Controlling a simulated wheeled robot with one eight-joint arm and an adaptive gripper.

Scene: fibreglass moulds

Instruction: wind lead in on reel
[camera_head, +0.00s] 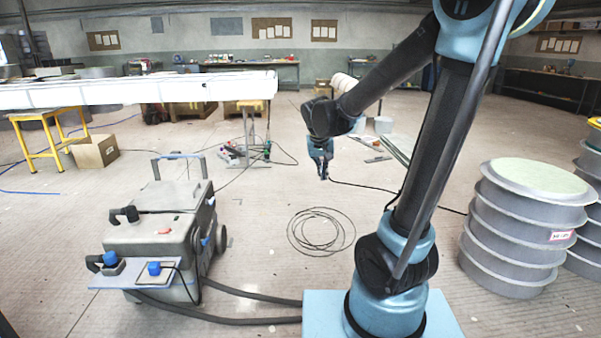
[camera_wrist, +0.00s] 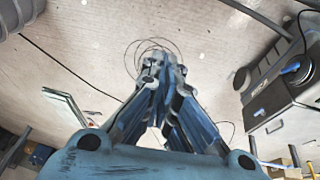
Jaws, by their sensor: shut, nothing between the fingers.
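A black lead lies in loose loops, a coil (camera_head: 321,232), on the floor in the middle of the head view. The loops also show beyond my fingertips in the wrist view (camera_wrist: 140,43). A black line (camera_head: 420,201) runs along the floor behind my arm towards the grey drums. My gripper (camera_head: 323,177) points down above the floor, behind the coil in the picture. In the wrist view its fingertips (camera_wrist: 158,66) are together and hold nothing. I cannot make out a reel for certain in either view.
A grey wheeled machine (camera_head: 160,225) with blue plugs and thick hoses stands at the left; it shows at right in the wrist view (camera_wrist: 285,95). Stacked grey drums (camera_head: 515,235) stand at the right. A long white mould (camera_head: 140,90) is behind. Floor around the coil is clear.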

